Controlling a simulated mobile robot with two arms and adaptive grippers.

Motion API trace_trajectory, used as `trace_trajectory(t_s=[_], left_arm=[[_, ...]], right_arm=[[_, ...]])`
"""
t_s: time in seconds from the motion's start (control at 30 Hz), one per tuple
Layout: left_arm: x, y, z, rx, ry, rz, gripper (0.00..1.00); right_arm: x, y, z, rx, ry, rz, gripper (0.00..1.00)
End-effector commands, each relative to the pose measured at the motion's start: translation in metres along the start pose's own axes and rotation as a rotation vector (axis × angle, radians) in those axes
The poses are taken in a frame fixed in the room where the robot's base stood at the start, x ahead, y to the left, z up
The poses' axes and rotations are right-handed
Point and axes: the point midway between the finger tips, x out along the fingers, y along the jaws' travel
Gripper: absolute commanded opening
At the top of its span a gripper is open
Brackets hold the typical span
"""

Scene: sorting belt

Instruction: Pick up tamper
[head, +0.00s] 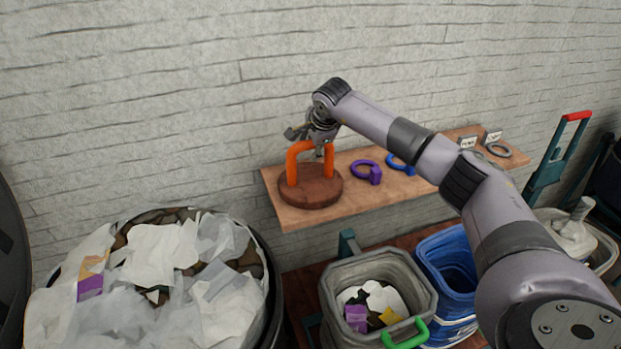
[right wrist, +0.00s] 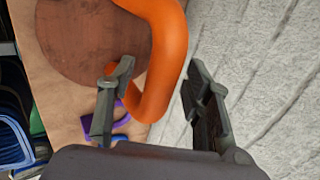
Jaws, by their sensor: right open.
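The tamper (head: 310,190) stands upright on the left end of a wooden shelf. It has a round brown base and an orange arched handle (head: 299,158). My right gripper (head: 308,141) is at the top of the handle and hides part of its arch. In the right wrist view the right gripper (right wrist: 160,100) is open, with the orange handle (right wrist: 164,55) between its two fingers. The brown base (right wrist: 90,45) shows beyond the left finger. Whether a finger touches the handle I cannot tell. My left gripper is not in view.
Below are a grey bin (head: 372,262), a blue bin (head: 448,268) and a heap of paper (head: 150,285). A brick wall stands close behind.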

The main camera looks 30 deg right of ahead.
Motion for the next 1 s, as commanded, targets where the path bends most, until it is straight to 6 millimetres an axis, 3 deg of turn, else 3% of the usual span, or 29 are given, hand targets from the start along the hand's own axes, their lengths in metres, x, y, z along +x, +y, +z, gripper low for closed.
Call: trace_trajectory(t_s=[0.7, 1.0], left_arm=[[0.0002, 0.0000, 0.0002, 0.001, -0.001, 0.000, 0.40], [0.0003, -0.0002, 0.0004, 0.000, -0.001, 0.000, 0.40]], right_arm=[[-0.0008, -0.0003, -0.0003, 0.001, 0.000, 0.000, 0.00], [-0.0008, -0.0004, -0.0003, 0.001, 0.000, -0.001, 0.00]])
